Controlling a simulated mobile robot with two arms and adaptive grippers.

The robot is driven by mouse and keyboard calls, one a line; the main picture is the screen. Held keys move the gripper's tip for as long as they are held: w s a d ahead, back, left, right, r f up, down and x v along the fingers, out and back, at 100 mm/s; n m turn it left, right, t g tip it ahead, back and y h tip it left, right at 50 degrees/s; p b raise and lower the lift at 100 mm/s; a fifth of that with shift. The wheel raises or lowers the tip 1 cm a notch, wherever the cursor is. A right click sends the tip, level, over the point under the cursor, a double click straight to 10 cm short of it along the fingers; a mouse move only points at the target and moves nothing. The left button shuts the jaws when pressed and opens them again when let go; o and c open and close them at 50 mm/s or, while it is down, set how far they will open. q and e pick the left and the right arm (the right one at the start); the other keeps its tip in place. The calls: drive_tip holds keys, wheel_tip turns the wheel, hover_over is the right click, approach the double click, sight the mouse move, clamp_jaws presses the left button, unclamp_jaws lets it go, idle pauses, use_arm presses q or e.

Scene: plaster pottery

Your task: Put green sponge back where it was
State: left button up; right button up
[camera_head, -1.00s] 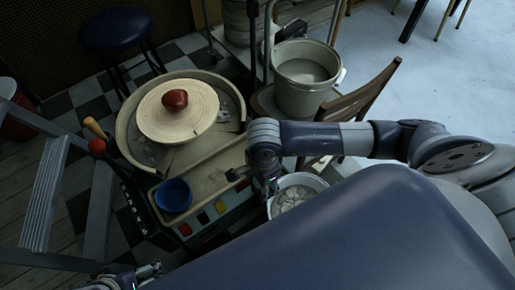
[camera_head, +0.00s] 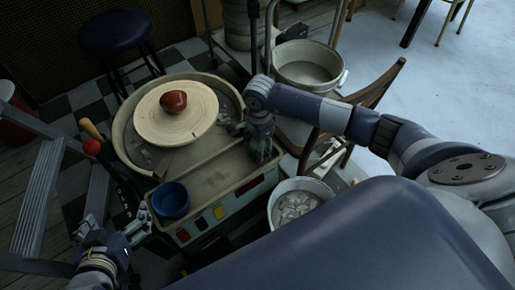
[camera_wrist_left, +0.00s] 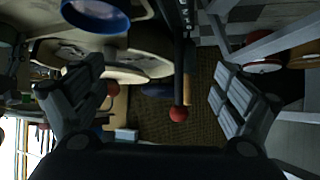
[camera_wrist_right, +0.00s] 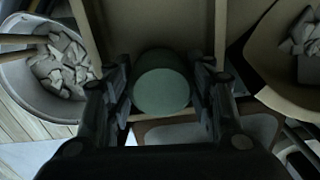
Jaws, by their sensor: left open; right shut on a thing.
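The green sponge (camera_wrist_right: 162,91), a round pale-green piece, sits between the fingers of my right gripper in the right wrist view. My right gripper (camera_head: 262,152) is shut on it, over the right part of the pottery wheel's tray (camera_head: 215,166). The sponge is hard to make out in the head view. My left gripper (camera_head: 140,222) is open and empty, in front of the blue bowl (camera_head: 171,199). In the left wrist view its spread fingers (camera_wrist_left: 160,92) have nothing between them.
A reddish clay lump (camera_head: 173,101) sits on the round wheel head (camera_head: 160,128). A white bucket of pale scraps (camera_head: 297,207) and a larger bucket (camera_head: 305,66) stand on the right. A metal ladder (camera_head: 40,200) is at left. The tray's middle looks clear.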

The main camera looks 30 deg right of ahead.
use_arm(q)
drive_tip(key=shift+w+d+r+t, duration=0.3)
drive_tip(key=shift+w+r+t, duration=0.3)
drive_tip(key=shift+w+r, duration=0.15)
use_arm(e)
drive_tip(key=shift+f, duration=0.7)
use_arm(q)
drive_tip(key=shift+w+d+r, duration=0.1)
drive_tip(key=shift+w+r, duration=0.1)
drive_tip(key=shift+r, duration=0.1)
use_arm(e)
drive_tip(key=shift+f, duration=0.1)
drive_tip(key=o, duration=0.7)
drive_tip(key=shift+c, duration=0.2)
use_arm(q)
drive_tip(key=shift+r+t+h, duration=0.15)
drive_tip(key=shift+t+h, duration=0.15)
